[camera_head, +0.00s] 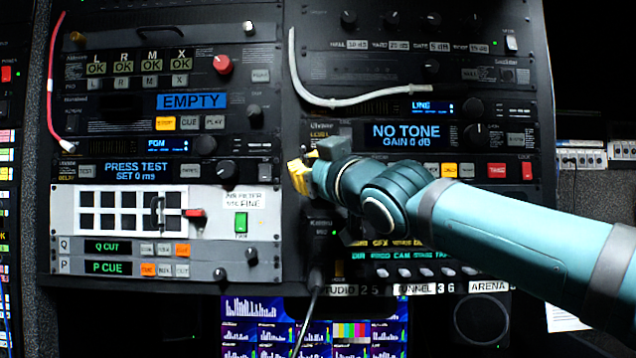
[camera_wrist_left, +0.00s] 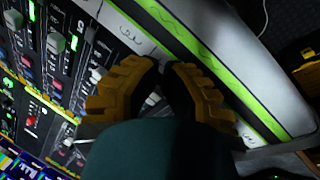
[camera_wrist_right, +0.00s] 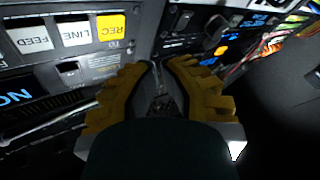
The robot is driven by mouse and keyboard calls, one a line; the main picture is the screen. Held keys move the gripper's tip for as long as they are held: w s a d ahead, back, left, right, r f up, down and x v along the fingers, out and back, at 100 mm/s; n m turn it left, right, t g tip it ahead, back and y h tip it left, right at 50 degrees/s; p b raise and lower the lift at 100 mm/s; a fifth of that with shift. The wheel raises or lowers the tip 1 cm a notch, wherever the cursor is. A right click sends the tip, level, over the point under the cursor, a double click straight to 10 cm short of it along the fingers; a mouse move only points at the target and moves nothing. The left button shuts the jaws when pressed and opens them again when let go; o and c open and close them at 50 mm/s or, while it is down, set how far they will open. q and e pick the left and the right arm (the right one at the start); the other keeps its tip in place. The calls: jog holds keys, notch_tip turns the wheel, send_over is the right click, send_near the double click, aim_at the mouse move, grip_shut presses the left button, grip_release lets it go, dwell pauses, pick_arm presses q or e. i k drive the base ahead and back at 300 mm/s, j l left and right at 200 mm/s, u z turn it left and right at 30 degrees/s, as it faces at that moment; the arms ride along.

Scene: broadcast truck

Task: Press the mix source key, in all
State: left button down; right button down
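My right gripper (camera_head: 300,175) comes in from the right in the head view. In the right wrist view the gripper (camera_wrist_right: 163,64) faces dark panels, apart from the keys there. A top-left panel has OK displays over a row of small keys marked L, R, M and X; the M key (camera_head: 150,80) is small. I cannot read which key is the mix source key. My left gripper (camera_wrist_left: 165,66) is shut and empty above a fader console, outside the head view.
A NO TONE display (camera_head: 408,134) and several coloured keys sit beside my right arm. REC (camera_wrist_right: 110,27) and LINE (camera_wrist_right: 73,32) keys show in the right wrist view. A white cable (camera_head: 335,101) loops across the right column. A red knob (camera_head: 223,64) protrudes at upper left.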

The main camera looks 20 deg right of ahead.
aim_at(435, 168)
jog(key=k+l, duration=0.25)
jog(key=k, duration=0.2)
jog(key=k+l, duration=0.25)
jog(key=k, duration=0.25)
